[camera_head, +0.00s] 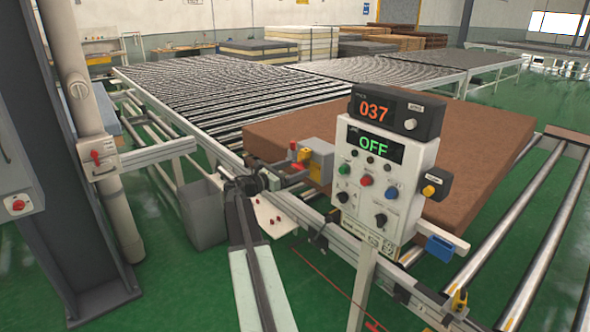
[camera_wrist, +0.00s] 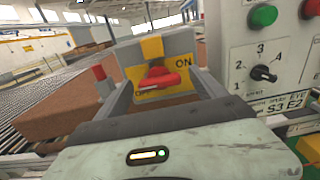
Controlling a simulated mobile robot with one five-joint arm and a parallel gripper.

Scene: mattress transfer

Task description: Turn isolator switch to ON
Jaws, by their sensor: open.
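The isolator switch (camera_wrist: 158,80) has a red handle on a yellow plate marked OFF at lower left and ON at upper right. In the wrist view its handle lies roughly level; which mark it points to is hard to tell. In the head view the switch's grey housing (camera_head: 322,160) stands left of the control panel, its handle partly hidden by my arm. My gripper (camera_wrist: 157,92) is open, with one finger on each side of the handle. Contact with the handle cannot be made out. In the head view my gripper (camera_head: 297,170) is small and close against the housing.
A control panel (camera_head: 350,212) with a display reading OFF and a counter (camera_head: 396,112) reading 037 stands just right of the switch. A brown mattress (camera_head: 470,150) lies behind on the rollers. A grey bin (camera_head: 203,213) and a pole-mounted red lever (camera_head: 96,157) are at left.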

